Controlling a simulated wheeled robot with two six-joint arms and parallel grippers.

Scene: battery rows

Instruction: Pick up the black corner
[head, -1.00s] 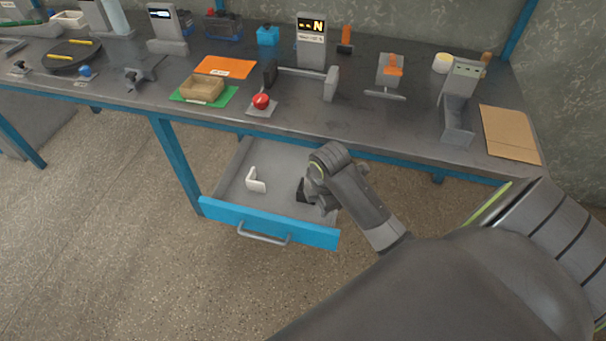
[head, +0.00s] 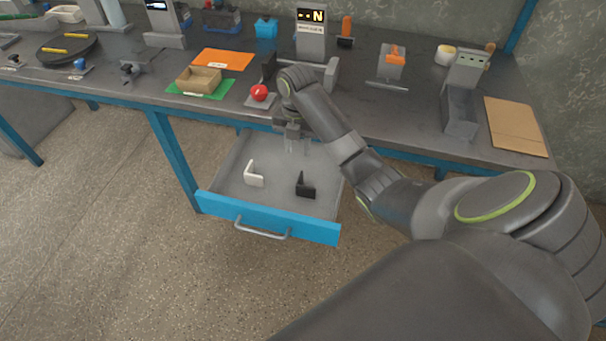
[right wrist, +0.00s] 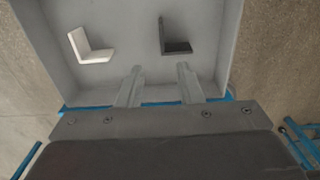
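The black corner (head: 305,186) is an L-shaped piece standing in the open drawer (head: 235,183), right of a white corner (head: 253,174). In the right wrist view the black corner (right wrist: 175,42) lies ahead of the fingertips, near the right finger's line. My right gripper (head: 298,147) is above the back of the drawer, pointing down, apart from the corner. Its two fingers (right wrist: 160,72) are spread with nothing between them. My left gripper is not in view.
The drawer's blue front (head: 268,219) with a grey handle (head: 262,232) faces me. The tabletop edge lies above and behind the drawer. On the table near my right arm are a red button (head: 259,93) and a grey fixture with a display (head: 311,35).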

